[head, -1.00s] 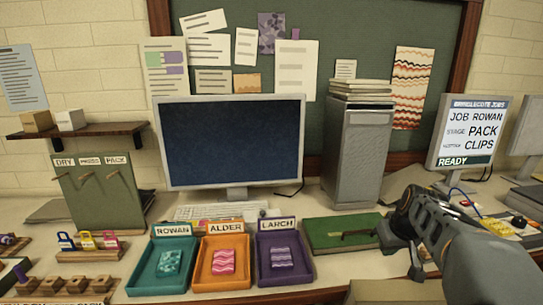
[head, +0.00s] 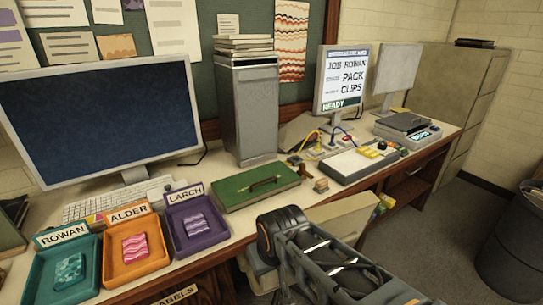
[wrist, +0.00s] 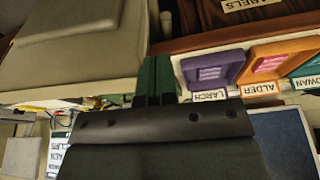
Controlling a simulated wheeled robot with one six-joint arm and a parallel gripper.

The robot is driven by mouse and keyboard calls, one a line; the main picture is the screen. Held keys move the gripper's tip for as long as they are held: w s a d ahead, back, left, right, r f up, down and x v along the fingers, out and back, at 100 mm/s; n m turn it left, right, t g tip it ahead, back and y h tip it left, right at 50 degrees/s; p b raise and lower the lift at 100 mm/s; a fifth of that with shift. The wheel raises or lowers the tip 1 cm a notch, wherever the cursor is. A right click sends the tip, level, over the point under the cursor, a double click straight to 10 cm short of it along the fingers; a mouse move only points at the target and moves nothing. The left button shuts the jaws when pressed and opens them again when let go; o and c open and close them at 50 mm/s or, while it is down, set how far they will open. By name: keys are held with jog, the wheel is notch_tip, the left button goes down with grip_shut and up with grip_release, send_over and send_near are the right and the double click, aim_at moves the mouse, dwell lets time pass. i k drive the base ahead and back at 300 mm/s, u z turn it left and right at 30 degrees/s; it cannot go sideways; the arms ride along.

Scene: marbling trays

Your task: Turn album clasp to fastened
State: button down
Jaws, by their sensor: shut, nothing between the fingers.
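A flat green album (head: 240,192) lies on the desk, right of the purple tray. In the head view my arm is in front of the desk, below the album, and the gripper's fingers are not clearly seen there. In the wrist view my gripper (wrist: 154,98) is shut and empty, its dark body covering much of the lower picture.
Purple (head: 206,246), orange (head: 150,267) and teal (head: 82,290) trays stand left of the album. A small wooden block (head: 321,186) lies to its right. A grey cabinet (head: 248,120) stands behind it. A white panel (head: 352,165) with cables lies further right.

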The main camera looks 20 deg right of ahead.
aim_at(302, 166)
jog(key=k, duration=0.5)
jog(key=z, duration=2.1)
jog(key=i, duration=1.3)
jog(key=u, duration=2.4)
jog(key=i, duration=0.5)
jog(key=z, duration=0.05)
